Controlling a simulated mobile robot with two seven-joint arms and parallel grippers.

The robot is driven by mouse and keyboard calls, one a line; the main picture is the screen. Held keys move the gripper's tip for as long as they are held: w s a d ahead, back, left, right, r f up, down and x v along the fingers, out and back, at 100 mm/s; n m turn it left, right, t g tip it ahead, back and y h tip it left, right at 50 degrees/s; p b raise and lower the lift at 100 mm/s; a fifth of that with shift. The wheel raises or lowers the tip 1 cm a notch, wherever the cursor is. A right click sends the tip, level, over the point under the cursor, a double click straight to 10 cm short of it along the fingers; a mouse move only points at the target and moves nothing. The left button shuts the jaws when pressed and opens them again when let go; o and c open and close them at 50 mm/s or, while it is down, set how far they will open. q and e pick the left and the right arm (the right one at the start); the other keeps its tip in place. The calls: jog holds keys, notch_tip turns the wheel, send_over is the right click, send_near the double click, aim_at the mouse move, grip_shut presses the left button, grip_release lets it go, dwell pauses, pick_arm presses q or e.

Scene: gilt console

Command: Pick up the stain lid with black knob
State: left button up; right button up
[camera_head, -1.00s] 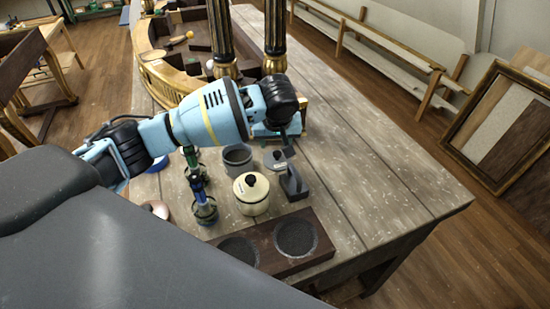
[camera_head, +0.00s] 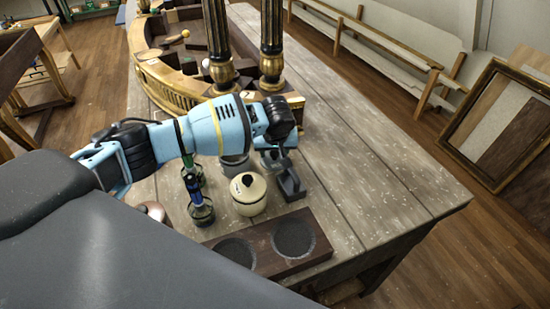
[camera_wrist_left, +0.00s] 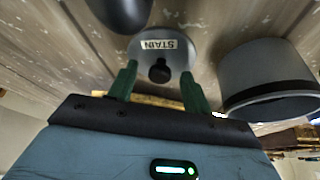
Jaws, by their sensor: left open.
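The stain lid (camera_wrist_left: 143,49) is a grey disc with a white STAIN label and a black knob (camera_wrist_left: 160,71), seen in the left wrist view. It lies on the worn wooden table. My left gripper (camera_wrist_left: 157,80) is open, with its green fingers on either side of the knob and nothing held. In the head view my left gripper (camera_head: 278,154) is over the lid, which it mostly hides. Whether the fingers touch the lid cannot be told. My right gripper is not in view.
A grey open pot (camera_head: 234,168) stands beside the lid; it also shows in the left wrist view (camera_wrist_left: 266,75). A cream lidded pot (camera_head: 249,204), a dark grey block (camera_head: 291,187) and a dark board with two round recesses (camera_head: 269,262) are nearer. The table's right side is clear.

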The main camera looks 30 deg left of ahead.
pick_arm(q)
jog(key=shift+r, duration=0.1)
jog(key=shift+c, duration=0.3)
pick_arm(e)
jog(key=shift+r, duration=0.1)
pick_arm(q)
jog(key=c, duration=1)
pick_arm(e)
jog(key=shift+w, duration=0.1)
